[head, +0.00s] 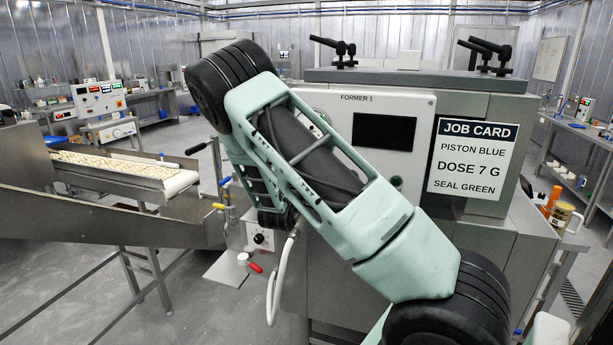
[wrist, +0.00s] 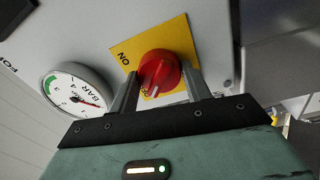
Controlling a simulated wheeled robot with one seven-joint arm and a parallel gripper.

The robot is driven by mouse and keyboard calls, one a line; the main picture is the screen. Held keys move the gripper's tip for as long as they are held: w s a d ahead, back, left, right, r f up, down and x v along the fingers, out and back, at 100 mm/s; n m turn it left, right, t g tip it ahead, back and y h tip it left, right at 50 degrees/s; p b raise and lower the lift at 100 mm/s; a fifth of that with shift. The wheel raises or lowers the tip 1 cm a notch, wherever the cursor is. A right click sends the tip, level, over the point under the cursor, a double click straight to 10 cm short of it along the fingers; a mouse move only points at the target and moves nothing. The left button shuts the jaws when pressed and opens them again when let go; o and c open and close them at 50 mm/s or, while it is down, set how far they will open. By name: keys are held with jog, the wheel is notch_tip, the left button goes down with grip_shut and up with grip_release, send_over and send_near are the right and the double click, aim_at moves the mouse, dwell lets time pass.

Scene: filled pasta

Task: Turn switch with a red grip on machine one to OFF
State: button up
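The switch with a red grip (wrist: 158,70) sits on a yellow plate (wrist: 180,38) in the wrist view. The word ON shows at the plate's left; the plate's lower part is mostly hidden behind the knob and my gripper. A pale mark on the red grip points downward in the picture, away from ON. My gripper (wrist: 161,84) has one finger on each side of the red grip, with the grip between them. The fingers look apart; I cannot tell whether they touch it. Machine one, labelled FORMER 1 (head: 357,98), stands behind my arm in the head view, which hides the switch and gripper.
A round pressure gauge (wrist: 75,90) is close to the left of the switch. A job card (head: 473,158) is on the machine's right side. A conveyor with pasta (head: 125,172) stands at the left. A dial box (head: 262,237) and red-handled valve (head: 255,267) sit low by my arm.

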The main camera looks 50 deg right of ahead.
jog(key=o, duration=0.4)
jog(key=shift+a+f, duration=0.1)
jog(key=shift+a, duration=0.05)
jog(key=b+v, duration=0.5)
jog(key=v, duration=1.2)
jog(key=shift+a+b, duration=0.1)
jog(key=shift+b, duration=0.3)
